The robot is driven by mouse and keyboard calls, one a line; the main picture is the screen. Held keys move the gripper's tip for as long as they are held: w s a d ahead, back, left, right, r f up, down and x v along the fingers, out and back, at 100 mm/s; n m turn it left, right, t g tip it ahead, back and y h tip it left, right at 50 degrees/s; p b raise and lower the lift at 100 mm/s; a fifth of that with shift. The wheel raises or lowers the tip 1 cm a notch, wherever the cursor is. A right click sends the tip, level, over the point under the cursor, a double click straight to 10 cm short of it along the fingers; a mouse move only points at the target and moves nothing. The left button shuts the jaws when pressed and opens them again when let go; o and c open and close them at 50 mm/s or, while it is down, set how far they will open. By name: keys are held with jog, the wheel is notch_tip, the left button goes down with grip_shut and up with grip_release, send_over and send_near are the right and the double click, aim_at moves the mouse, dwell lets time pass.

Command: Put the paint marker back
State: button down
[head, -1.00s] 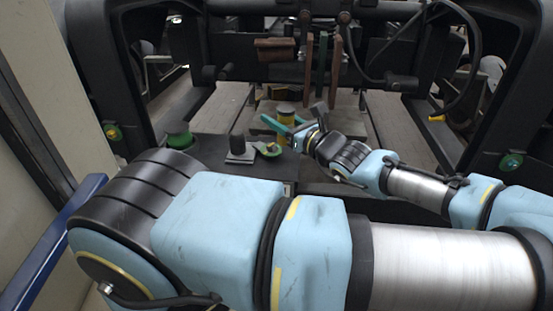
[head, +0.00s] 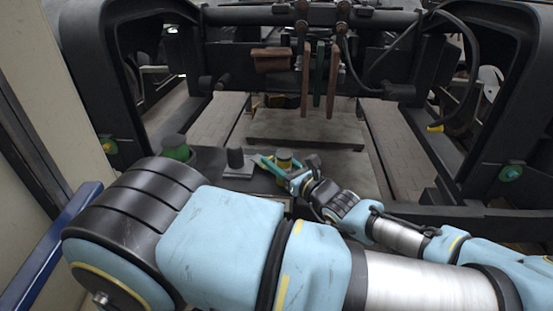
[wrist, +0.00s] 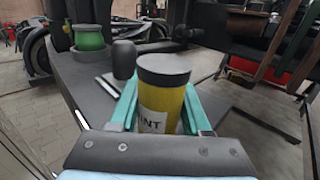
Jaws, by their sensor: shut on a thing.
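The paint marker (wrist: 162,95) is a thick yellow cylinder with a dark cap and a white label reading "INT" in the wrist view. It stands upright between the teal fingers of my gripper (wrist: 160,112), which are shut on it. In the head view the marker (head: 284,160) and my gripper (head: 276,166) are small, above the dark tray surface left of centre. Whether the marker's base touches anything is hidden.
A green pot with a dark top (wrist: 89,38) and a dark upright cylinder on a pale plate (wrist: 123,60) stand on the dark surface nearby. The bogie frame (head: 330,195) surrounds the area, with brown hanging bars (head: 306,80) above. A blue rail (head: 50,240) is at lower left.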

aim_at(289, 170)
jog(key=shift+f, duration=0.1)
jog(key=shift+c, duration=1.8)
grip_release()
jog(key=b+v, duration=0.3)
jog(key=v, duration=0.7)
jog(key=shift+s+d+b, duration=0.2)
jog(key=shift+d+b, duration=0.1)
jog(key=shift+b, duration=0.05)
jog(key=shift+s+d+r, duration=0.2)
jog(key=shift+s+d, duration=0.2)
jog(key=shift+s, duration=0.2)
